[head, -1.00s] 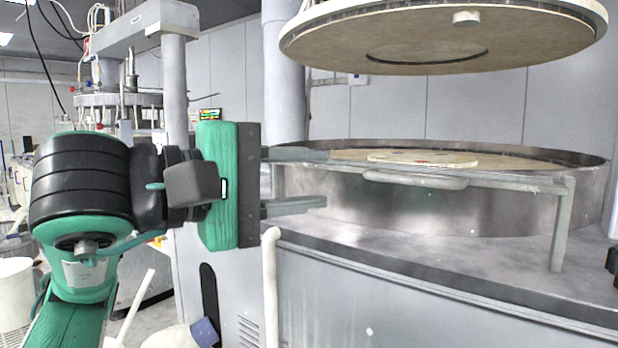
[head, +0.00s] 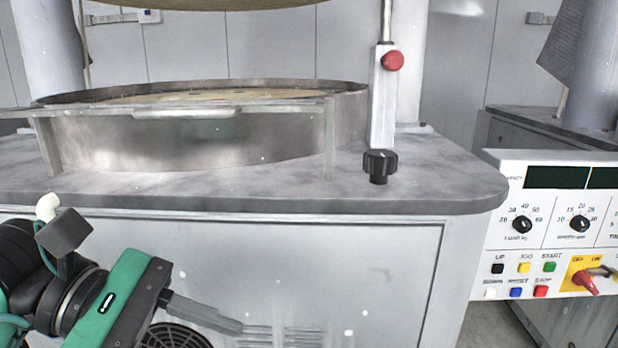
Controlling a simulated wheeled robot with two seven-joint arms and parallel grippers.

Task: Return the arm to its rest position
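My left gripper (head: 212,330) is at the bottom left of the head view, with a green and black body, tilted down to the right. One grey finger shows in front of the cabinet's front panel. The other finger is cut off by the lower edge. A gap shows beneath the visible finger, so the gripper looks open, and I see nothing held. My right gripper is not in view.
The round metal basin (head: 230,150) with a rail (head: 75,113) stands on the grey worktop (head: 420,185). A black knob (head: 380,166) and a post with a red button (head: 393,61) stand right of it. A control panel (head: 545,225) is at the right.

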